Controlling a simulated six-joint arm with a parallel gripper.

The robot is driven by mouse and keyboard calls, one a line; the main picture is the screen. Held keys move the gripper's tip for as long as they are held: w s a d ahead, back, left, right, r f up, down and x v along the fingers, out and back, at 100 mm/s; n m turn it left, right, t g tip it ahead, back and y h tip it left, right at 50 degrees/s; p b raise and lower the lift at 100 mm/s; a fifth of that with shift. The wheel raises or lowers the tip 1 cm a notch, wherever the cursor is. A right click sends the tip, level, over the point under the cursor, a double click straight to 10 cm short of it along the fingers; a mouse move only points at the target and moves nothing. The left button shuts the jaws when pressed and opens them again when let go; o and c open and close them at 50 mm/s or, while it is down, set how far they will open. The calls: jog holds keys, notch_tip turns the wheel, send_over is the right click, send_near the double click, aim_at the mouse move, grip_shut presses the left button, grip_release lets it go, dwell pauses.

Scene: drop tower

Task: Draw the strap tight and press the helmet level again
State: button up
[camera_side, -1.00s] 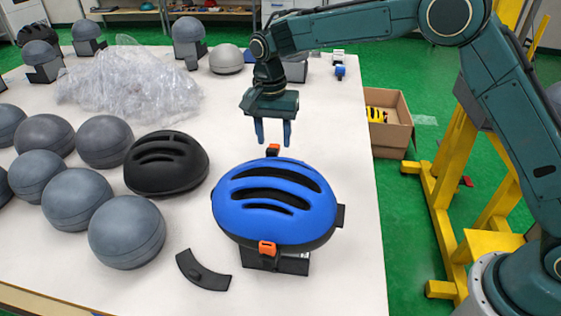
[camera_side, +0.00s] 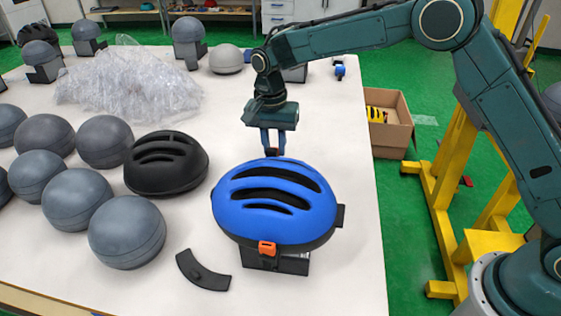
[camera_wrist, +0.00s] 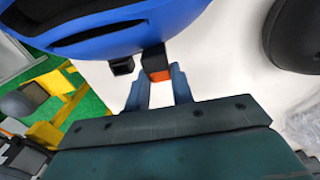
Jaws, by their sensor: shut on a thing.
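The blue helmet (camera_side: 275,203) with black vents sits on a dark block stand (camera_side: 292,262) near the table's front right. An orange buckle (camera_side: 267,248) on a strap shows at its near side. A second orange buckle (camera_wrist: 158,75) on a short black strap shows at the helmet's far side in the wrist view. My gripper (camera_side: 273,150) points down just behind the helmet, its blue fingers shut on this far buckle. In the wrist view my gripper (camera_wrist: 159,80) has a finger on each side of the buckle. The helmet looks roughly level.
A black helmet (camera_side: 166,163) and several grey domes (camera_side: 127,232) stand to the left. A dark curved piece (camera_side: 203,270) lies in front. Crumpled clear plastic (camera_side: 130,80) lies further back. A cardboard box (camera_side: 390,125) stands off the table's right edge.

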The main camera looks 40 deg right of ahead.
aim_at(274, 148)
notch_tip(274, 148, down, 3)
jog(key=o, duration=0.6)
jog(key=shift+o, duration=0.2)
jog(key=shift+r, duration=0.15)
notch_tip(274, 148, up, 14)
jog(key=shift+w+a+f, duration=0.2)
dwell(0.3)
jog(key=shift+r, duration=0.1)
